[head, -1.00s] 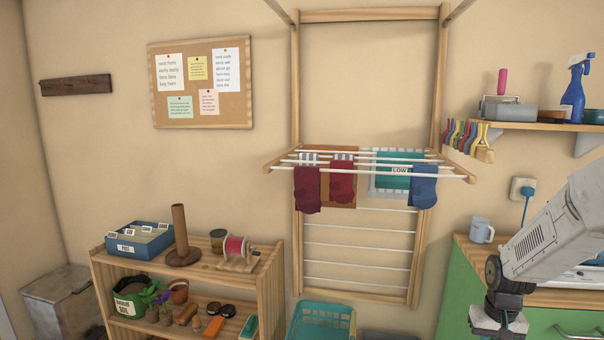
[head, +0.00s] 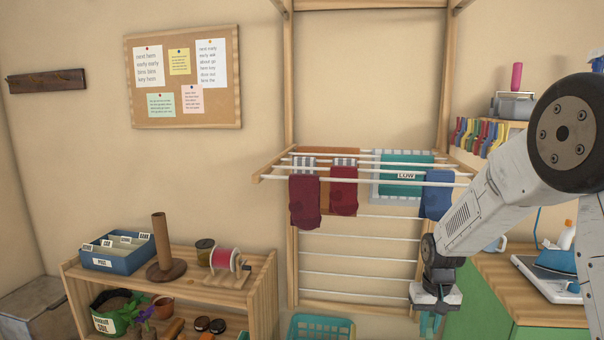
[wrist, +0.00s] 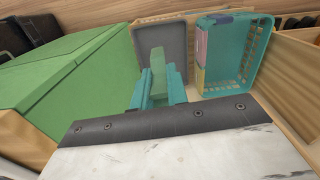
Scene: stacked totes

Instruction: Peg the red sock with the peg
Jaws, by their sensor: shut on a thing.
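Two dark red socks with grey striped cuffs hang on the drying rack (head: 262,178) in the head view. The left red sock (head: 304,200) hangs lower and in front. The right red sock (head: 343,192) is beside it. My gripper (head: 430,322) is low and to the right of the socks, apart from them. In the wrist view my gripper (wrist: 158,88) has teal fingers shut on a green peg (wrist: 157,60). The peg's lower part is hidden between the fingers. The head view does not show the peg clearly.
A blue sock (head: 436,192) and a teal cloth (head: 400,162) hang on the rack. A green cabinet (head: 490,303) is at right, shelves (head: 262,290) at left.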

